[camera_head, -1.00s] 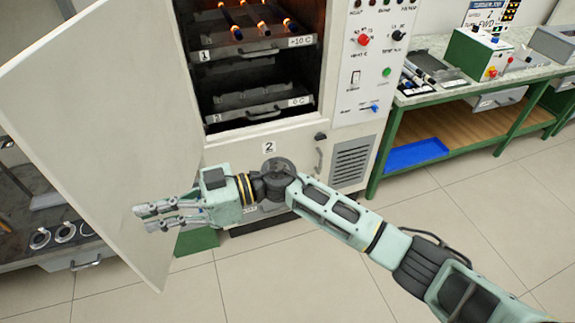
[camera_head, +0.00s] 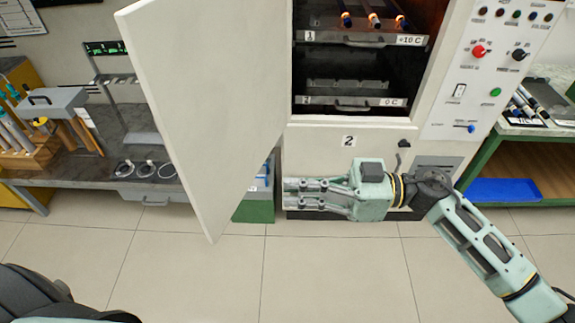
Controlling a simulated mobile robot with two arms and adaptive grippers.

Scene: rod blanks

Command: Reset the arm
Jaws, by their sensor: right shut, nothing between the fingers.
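My right arm comes in from the lower right. Its gripper (camera_head: 288,194) points left, shut and empty, in front of the lower part of the furnace cabinet (camera_head: 330,133), just right of the open door's lower edge. A part of my body, dark and pale green, shows at the lower left corner. My left gripper is not in view.
The white cabinet door (camera_head: 205,95) stands wide open to the left. Inside, the upper tray (camera_head: 362,41) bears several rods with glowing ends; the lower tray (camera_head: 350,102) shows no rods. A grey bench (camera_head: 90,170) is at left, a green-framed bench with a blue tray (camera_head: 503,190) at right. Floor in front is clear.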

